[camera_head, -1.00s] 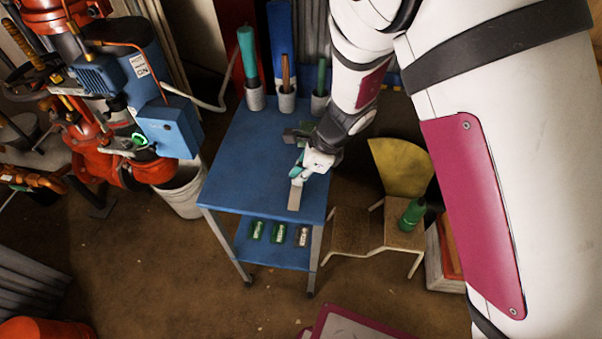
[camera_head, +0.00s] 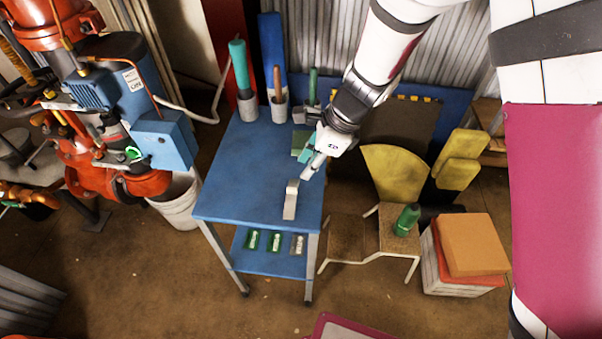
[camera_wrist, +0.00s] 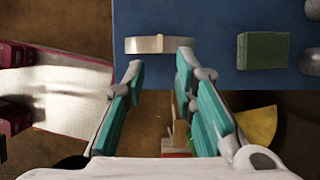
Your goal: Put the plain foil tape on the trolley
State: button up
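The foil tape (camera_head: 291,201) is a silver band on the blue top of the trolley (camera_head: 240,185), close to its right edge. In the wrist view the silver band (camera_wrist: 142,45) shows a narrow tan strip across its middle and lies against the blue top (camera_wrist: 200,75). My gripper (camera_head: 306,174) is beside the tape's far end in the head view. In the wrist view my gripper (camera_wrist: 157,78) has its teal-padded fingers wide apart with nothing between them; the tape lies just beyond the fingertips.
A green block (camera_wrist: 263,50) lies on the trolley near my gripper. Cups with upright tools (camera_head: 279,108) stand along the back. Small packs (camera_head: 275,242) lie on the lower shelf. A step stool with a green bottle (camera_head: 406,219) stands at right. The trolley top's left part is clear.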

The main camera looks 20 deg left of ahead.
jog(key=shift+v, duration=1.3)
jog(key=s+d+r+n+t, duration=0.1)
jog(key=s+d+r+n, duration=0.1)
jog(key=d+r+n, duration=0.4)
jog(key=s+d+r+n+t, duration=0.1)
jog(key=s+d+r, duration=0.1)
jog(key=d+r, duration=0.7)
jog(key=s+d+r+n+t+h, duration=0.2)
jog(key=s+d, duration=0.4)
jog(key=d, duration=0.3)
jog(key=s+d+r+n+t+h, duration=0.1)
jog(key=s+d+r+n+h, duration=0.1)
jog(key=s+d+r+n, duration=0.2)
jog(key=s+d+n, duration=0.2)
jog(key=d, duration=0.2)
jog(key=shift+d+r+t, duration=0.3)
jog(key=shift+d+t, duration=0.1)
jog(key=shift+s+a, duration=0.1)
